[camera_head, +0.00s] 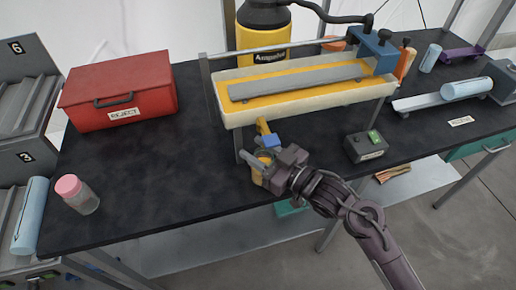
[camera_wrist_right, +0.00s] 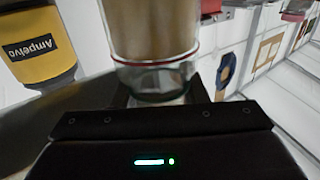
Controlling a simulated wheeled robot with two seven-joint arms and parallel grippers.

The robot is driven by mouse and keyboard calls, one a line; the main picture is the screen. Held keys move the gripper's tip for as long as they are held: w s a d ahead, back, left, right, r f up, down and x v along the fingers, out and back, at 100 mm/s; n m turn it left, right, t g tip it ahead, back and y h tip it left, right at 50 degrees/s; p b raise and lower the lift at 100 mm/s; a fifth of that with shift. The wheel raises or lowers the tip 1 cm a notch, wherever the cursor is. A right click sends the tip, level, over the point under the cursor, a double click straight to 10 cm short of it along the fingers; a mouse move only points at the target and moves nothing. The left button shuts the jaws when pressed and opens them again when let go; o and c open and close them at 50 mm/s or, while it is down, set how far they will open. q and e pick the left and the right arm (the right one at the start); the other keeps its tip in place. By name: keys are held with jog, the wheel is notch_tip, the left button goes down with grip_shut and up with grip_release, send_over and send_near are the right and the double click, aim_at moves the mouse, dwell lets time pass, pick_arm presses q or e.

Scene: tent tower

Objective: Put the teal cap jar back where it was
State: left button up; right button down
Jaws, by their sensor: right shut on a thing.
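My right gripper (camera_head: 264,163) is at the front edge of the black table, below the yellow-topped tray frame. It is shut on a clear jar (camera_wrist_right: 158,80), which fills the upper middle of the right wrist view. That jar has a tan upper part and a red ring near its glass base. Its cap is out of the wrist view, so I cannot tell the cap's colour. In the head view the held jar is mostly hidden by the gripper. A separate pink-capped jar (camera_head: 78,194) stands at the table's left front. My left gripper is not in view.
A red box labelled REJECT (camera_head: 119,91) sits at the back left. The long cream tray (camera_head: 238,118) stands on legs beside my right gripper. A dark box with a green button (camera_head: 366,147) is to its right. The left-centre tabletop (camera_head: 170,165) is clear.

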jog(key=c, duration=0.9)
grip_release()
jog(key=shift+o, duration=0.2)
jog(key=shift+f, duration=0.1)
